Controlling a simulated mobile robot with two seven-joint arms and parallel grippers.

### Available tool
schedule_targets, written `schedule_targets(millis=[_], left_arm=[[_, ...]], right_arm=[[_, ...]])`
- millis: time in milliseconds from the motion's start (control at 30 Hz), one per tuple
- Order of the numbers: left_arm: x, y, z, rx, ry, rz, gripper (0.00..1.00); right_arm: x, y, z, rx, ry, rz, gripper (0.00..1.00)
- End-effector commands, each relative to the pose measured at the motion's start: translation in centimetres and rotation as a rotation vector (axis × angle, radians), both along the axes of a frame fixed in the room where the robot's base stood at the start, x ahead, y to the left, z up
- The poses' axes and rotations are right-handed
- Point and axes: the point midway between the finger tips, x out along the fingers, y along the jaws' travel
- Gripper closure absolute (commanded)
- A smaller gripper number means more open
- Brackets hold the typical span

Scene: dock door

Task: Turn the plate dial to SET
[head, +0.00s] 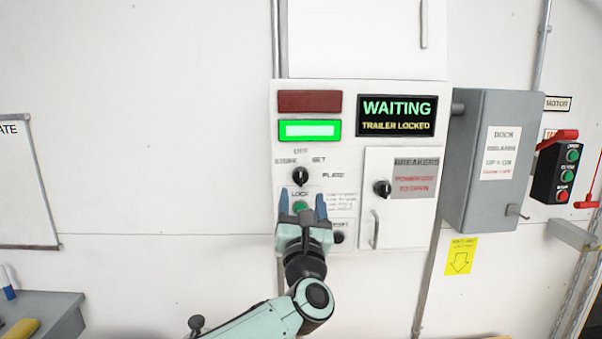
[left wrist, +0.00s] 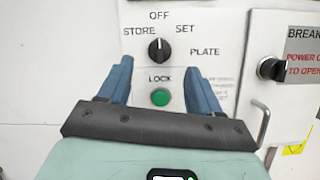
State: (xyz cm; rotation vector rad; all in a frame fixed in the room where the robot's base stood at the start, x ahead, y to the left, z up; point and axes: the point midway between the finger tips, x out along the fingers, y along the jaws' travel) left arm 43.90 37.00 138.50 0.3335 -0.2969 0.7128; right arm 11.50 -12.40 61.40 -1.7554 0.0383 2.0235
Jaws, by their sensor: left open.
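The plate dial (head: 300,176) is a black round knob on the white control panel, with OFF, STORE, SET and PLATE lettered around it. It also shows in the left wrist view (left wrist: 159,50), where its white mark points up, about at OFF. The green LOCK button (left wrist: 160,97) sits just below the dial and shows between my fingers. My left gripper (head: 302,202) is open and empty, its blue fingers pointing up in the picture below the dial. In the left wrist view its fingertips (left wrist: 159,72) lie either side of and below the dial, apart from it. My right gripper is not seen.
A breaker door (head: 408,225) with its own black knob (head: 382,188) and handle stands right of the dial. A lit green lamp (head: 310,130) and a WAITING display (head: 397,115) are above. A grey box (head: 485,190) juts out farther right.

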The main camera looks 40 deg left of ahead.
Motion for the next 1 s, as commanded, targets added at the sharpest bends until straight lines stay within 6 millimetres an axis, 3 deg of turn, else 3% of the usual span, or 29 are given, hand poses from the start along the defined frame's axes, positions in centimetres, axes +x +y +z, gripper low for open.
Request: schedule_targets(millis=[100, 300, 700, 733, 900, 1000], left_arm=[[1.8, 1.5, 1.5, -0.001, -0.003, 0.002, 0.36], [3.7, 3.0, 2.2, -0.001, -0.002, 0.0, 0.36], [4.2, 3.5, 2.2, -0.001, -0.001, 0.0, 0.36], [4.2, 3.5, 2.2, -0.001, -0.001, 0.0, 0.39], [4.2, 3.5, 2.2, -0.001, -0.001, 0.001, 0.92], [4.2, 3.5, 2.2, 0.001, -0.001, 0.001, 0.92]], right_arm=[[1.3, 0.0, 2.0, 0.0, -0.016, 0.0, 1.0], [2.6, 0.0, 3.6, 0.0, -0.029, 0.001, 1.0], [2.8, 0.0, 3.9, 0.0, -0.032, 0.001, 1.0], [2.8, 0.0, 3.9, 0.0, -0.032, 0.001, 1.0], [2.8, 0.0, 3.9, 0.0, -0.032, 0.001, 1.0], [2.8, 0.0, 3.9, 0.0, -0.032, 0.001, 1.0]])
